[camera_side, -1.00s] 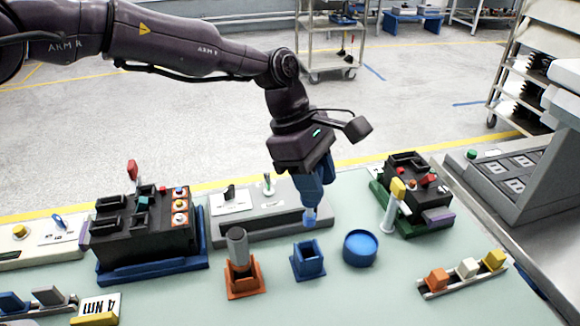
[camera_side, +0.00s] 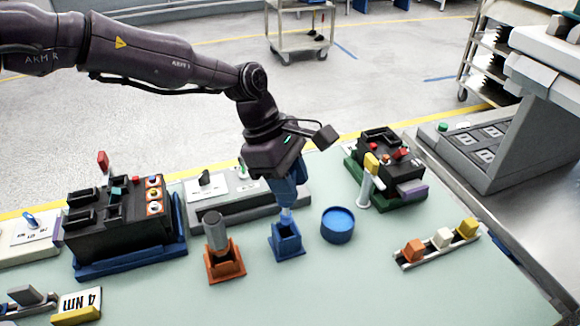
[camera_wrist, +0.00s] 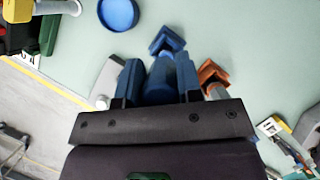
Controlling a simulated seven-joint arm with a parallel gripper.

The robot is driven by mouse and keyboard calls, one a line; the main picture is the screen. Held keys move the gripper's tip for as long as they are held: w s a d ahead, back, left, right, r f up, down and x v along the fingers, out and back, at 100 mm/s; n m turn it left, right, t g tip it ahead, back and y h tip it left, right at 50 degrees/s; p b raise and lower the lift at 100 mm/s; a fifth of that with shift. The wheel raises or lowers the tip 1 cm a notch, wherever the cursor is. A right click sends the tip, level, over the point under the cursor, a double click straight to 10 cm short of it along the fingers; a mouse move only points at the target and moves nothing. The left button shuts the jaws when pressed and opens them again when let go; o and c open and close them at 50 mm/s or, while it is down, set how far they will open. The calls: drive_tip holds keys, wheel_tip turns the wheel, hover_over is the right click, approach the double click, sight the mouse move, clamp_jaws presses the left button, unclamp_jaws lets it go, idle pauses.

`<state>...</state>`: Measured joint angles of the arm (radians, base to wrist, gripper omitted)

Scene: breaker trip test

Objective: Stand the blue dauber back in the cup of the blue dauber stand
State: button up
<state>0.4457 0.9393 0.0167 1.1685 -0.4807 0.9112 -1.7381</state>
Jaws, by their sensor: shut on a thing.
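The blue dauber (camera_wrist: 159,82) is held between the two blue fingers of my gripper (camera_side: 287,196), which are shut on it. In the side view the dauber's pale blue lower end (camera_side: 287,217) points down, roughly upright, at the mouth of the blue dauber stand (camera_side: 288,247). I cannot tell how far it reaches into the cup. In the wrist view the blue stand (camera_wrist: 167,41) shows just beyond the fingertips, its cup partly hidden by the dauber.
An orange stand (camera_side: 225,266) with a grey-topped dauber (camera_side: 215,231) is close on the left. A round blue pot (camera_side: 338,227) is close on the right. A grey switch panel (camera_side: 235,205) and black breaker units (camera_side: 118,225) stand behind. The mat in front is clear.

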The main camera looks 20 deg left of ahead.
sight(290, 215)
drive_tip(key=shift+f, duration=0.6)
drive_tip(key=shift+f, duration=3.05)
idle(0.4)
drive_tip(key=o, duration=1)
drive_tip(key=v, duration=1.3)
